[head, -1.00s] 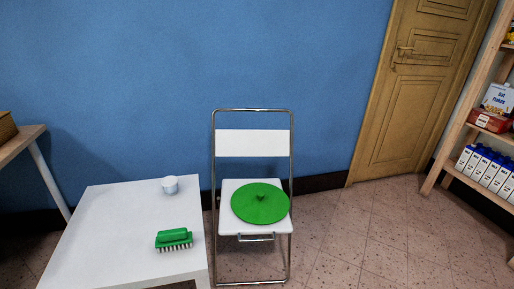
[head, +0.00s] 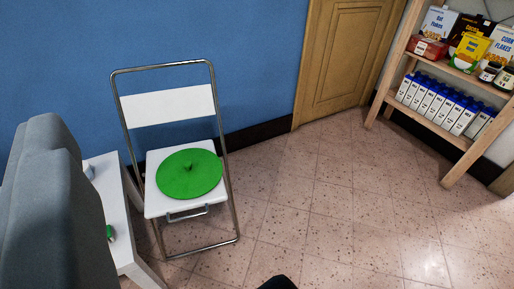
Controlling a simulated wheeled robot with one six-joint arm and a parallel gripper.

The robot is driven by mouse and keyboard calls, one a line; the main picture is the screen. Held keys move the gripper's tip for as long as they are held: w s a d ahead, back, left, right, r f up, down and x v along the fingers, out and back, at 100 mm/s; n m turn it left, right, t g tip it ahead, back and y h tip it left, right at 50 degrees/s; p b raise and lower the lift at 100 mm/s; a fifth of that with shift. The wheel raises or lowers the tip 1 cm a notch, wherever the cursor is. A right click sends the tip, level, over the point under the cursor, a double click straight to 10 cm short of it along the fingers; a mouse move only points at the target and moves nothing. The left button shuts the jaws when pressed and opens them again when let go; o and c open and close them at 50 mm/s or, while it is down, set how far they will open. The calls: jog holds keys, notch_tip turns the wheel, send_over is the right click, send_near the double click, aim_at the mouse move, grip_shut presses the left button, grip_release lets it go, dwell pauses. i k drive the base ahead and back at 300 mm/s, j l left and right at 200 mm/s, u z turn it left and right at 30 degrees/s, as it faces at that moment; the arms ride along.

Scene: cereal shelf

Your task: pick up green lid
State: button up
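The green lid (head: 189,175) is a round disc with a small knob in its middle. It lies flat on the white seat of a metal-framed folding chair (head: 168,105), and overhangs the seat a little at the right. A small dark tip shows at the bottom edge. My gripper's fingers cannot be made out, and nothing of mine touches the lid.
A white table (head: 113,214) stands left of the chair, mostly hidden, with a green brush (head: 110,233) partly showing. A wooden shelf (head: 456,136) with cereal boxes, jars and milk cartons (head: 441,106) stands at right. The tiled floor between chair and shelf is clear.

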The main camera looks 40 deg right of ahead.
aim_at(187, 173)
jog(key=z, duration=0.4)
jog(key=k+l+u, duration=0.2)
jog(key=u, duration=1.4)
jog(key=k+j, duration=0.1)
jog(key=k, duration=0.25)
jog(key=k+j+u, duration=0.1)
jog(key=k, duration=0.3)
jog(key=z, duration=1.45)
jog(key=i+j, duration=0.1)
jog(key=i, duration=0.5)
jog(key=i+j, duration=0.15)
jog(key=i, duration=0.45)
